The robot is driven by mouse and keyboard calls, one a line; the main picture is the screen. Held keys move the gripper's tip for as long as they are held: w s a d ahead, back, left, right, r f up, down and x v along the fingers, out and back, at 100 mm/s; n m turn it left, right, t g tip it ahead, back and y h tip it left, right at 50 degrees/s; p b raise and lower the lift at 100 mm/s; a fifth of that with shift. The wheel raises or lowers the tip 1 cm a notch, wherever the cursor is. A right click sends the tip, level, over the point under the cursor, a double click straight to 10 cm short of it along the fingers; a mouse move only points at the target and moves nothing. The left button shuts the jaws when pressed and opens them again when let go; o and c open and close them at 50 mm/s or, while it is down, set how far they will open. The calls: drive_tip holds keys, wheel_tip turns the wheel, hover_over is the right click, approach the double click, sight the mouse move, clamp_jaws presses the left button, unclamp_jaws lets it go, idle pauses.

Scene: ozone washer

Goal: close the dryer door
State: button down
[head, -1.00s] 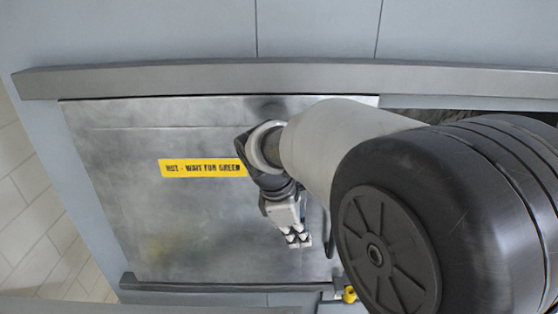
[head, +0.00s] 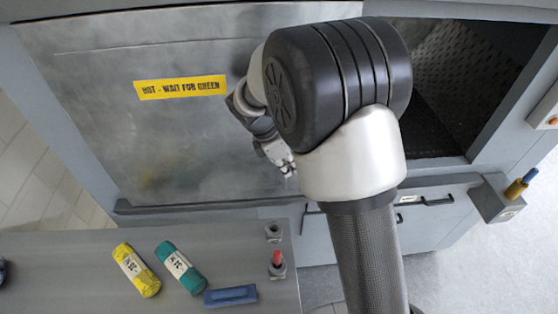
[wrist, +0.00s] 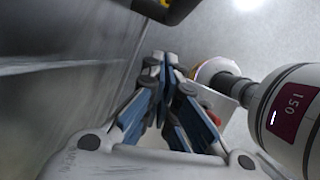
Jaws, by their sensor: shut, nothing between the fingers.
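The dryer door (head: 150,130) is a brushed metal panel with a yellow "HOT - WAIT FOR GREEN" label (head: 180,90). It covers the left part of the front in the head view, and a dark opening (head: 450,85) with perforated walls shows at the right. The door's right edge is mostly hidden behind my arm. My gripper (head: 288,167) is in front of the lower right part of the door, shut and empty. In the wrist view its fingertips (wrist: 165,65) meet beside a metal surface at the left. I cannot tell whether they touch it.
A grey counter (head: 75,255) at the front left holds a yellow roll (head: 136,269), a teal roll (head: 181,267), a blue block (head: 230,295) and a red peg (head: 276,258). A drawer handle (head: 437,200) is below the opening. A yellow and blue knob (head: 519,183) sits at the right.

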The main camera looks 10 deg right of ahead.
drive_tip(key=shift+w+d+r, duration=0.1)
drive_tip(key=shift+w+d, duration=0.05)
drive_tip(key=shift+d, duration=1.05)
drive_tip(key=shift+d, duration=0.1)
